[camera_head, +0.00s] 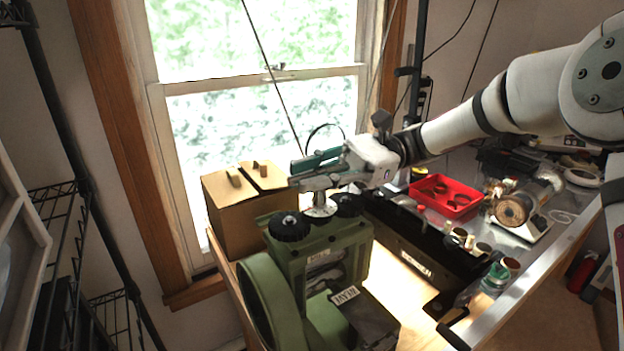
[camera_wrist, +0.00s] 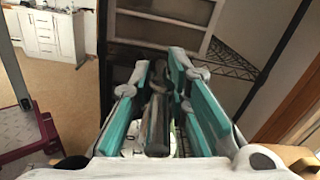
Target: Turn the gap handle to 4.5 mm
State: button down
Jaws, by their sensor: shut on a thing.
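A green machine (camera_head: 322,262) with a large round wheel at its left and two black knobs on top stands on the bench. A silver gap handle rises from its top between the knobs; its metal base (camera_head: 320,208) shows in the head view. My gripper (camera_head: 306,176) is directly above this base, pointing left. In the wrist view its teal-padded fingers (camera_wrist: 160,88) are on either side of the handle's grey metal bar (camera_wrist: 157,122) and shut on it. The fingers hide part of the handle. I cannot read any gap scale or pointer.
A cardboard box (camera_head: 240,212) stands close behind the machine at the left, by the window. A red tray (camera_head: 446,197) and a small motor-like tool (camera_head: 513,208) lie on the bench at the right. A dark long block (camera_head: 412,240) lies right of the machine.

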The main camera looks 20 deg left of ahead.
aim_at(350, 165)
dwell(0.4)
jog(key=c, duration=1.6)
grip_release()
jog(key=v, duration=1.2)
jog(key=shift+w, duration=0.1)
